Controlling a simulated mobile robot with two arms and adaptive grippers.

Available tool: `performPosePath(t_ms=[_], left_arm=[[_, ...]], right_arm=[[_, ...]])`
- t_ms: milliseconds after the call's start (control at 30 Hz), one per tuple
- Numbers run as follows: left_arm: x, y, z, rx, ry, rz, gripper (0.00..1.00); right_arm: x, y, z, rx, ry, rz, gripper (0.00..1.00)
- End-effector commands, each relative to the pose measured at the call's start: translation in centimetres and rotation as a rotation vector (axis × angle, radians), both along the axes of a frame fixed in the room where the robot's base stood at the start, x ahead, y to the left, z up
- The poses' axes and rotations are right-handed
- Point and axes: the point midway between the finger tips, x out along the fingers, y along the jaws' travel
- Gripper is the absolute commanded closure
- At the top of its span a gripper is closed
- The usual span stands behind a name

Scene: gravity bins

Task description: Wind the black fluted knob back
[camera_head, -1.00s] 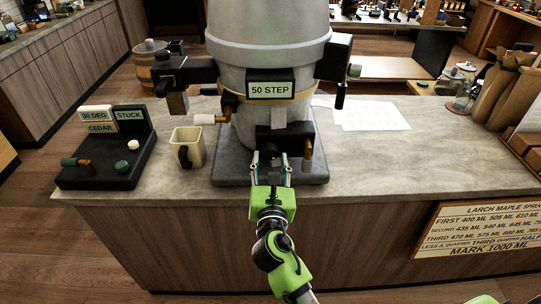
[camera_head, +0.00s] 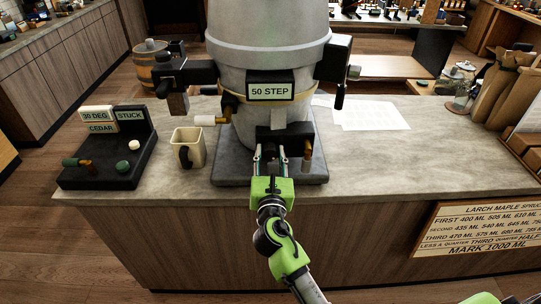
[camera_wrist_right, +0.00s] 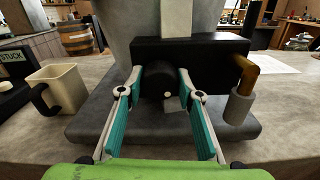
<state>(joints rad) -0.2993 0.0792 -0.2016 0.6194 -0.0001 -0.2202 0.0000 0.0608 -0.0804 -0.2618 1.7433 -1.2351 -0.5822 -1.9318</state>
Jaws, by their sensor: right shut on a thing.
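The black fluted knob (camera_wrist_right: 160,84) sits on the front of a black block (camera_wrist_right: 205,55) low on a large grey vessel (camera_head: 265,60). My right gripper (camera_wrist_right: 161,90) is shut on the knob, with one teal-padded finger on either side of it. In the head view my right gripper (camera_head: 271,153) reaches the block (camera_head: 297,135) from the front, and its fingers largely hide the knob. A white mark shows on the knob's face in the wrist view. My left gripper is not in view.
A brass spout with a grey end (camera_wrist_right: 240,100) hangs just right of the gripper. A cream mug (camera_head: 188,147) and a black panel with small knobs (camera_head: 110,170) stand to the left.

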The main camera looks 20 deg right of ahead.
Motion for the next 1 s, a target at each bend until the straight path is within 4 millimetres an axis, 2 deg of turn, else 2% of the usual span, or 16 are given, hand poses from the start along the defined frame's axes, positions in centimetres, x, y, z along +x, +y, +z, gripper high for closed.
performPosePath(t_ms=[100, 633, 800, 1000], left_arm=[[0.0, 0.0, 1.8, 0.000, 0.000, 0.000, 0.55], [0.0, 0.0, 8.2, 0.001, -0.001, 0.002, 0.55], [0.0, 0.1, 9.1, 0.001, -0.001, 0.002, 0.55], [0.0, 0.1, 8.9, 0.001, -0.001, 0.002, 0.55]], right_arm=[[0.0, 0.0, 0.5, -0.091, 0.028, 0.002, 0.97], [0.0, 0.0, 0.5, -0.591, 0.173, 0.001, 0.97], [0.1, 0.0, 0.2, -0.689, 0.200, 0.001, 0.97], [0.1, -0.1, 0.0, -0.701, 0.203, -0.001, 0.97]])
